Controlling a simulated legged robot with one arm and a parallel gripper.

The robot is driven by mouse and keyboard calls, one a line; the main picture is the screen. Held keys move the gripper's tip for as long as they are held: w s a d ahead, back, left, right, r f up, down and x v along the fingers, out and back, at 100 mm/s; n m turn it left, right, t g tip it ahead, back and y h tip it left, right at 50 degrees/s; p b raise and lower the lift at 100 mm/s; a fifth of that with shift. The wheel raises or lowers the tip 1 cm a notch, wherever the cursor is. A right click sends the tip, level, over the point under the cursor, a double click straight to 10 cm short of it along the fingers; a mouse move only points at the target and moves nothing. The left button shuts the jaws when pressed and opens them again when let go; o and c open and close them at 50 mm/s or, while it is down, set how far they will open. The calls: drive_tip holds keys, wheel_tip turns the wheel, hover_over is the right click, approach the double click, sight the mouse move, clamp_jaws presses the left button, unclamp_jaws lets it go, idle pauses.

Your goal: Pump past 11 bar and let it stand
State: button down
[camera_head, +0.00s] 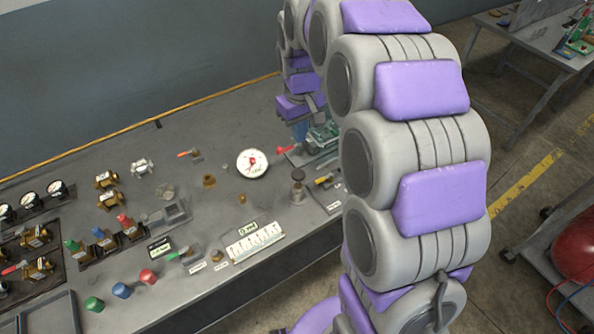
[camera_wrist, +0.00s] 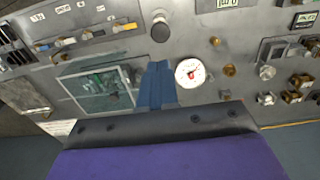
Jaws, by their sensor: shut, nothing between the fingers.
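The round white pressure gauge (camera_head: 252,163) lies on the grey bench top. It also shows in the wrist view (camera_wrist: 190,73), but its needle reading is too small to make out. A post with a dark round knob (camera_head: 297,175), possibly the pump, stands to the right of the gauge; its knob shows from above in the wrist view (camera_wrist: 160,28). My gripper's blue fingers (camera_wrist: 157,84) are together and empty, left of the gauge and apart from the knob in that picture. In the head view my gripper (camera_head: 300,131) is above the bench behind the knob, partly hidden by my arm.
A clear-covered box (camera_wrist: 95,88) is beside my gripper. A yellow-handled valve (camera_head: 325,180) is right of the knob. Brass valves (camera_head: 105,179), coloured knobs (camera_head: 121,291) and a white scale plate (camera_head: 255,246) occupy the bench's left and front. A wall (camera_head: 120,60) stands behind.

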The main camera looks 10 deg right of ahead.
sight(299, 175)
idle(0.3)
wheel_tip(299, 175, down, 14)
drive_tip(key=b, duration=0.3)
drive_tip(key=shift+a, duration=0.1)
idle(0.4)
wheel_tip(299, 175, down, 3)
drive_tip(key=shift+f, duration=0.2)
drive_tip(key=shift+s, duration=0.1)
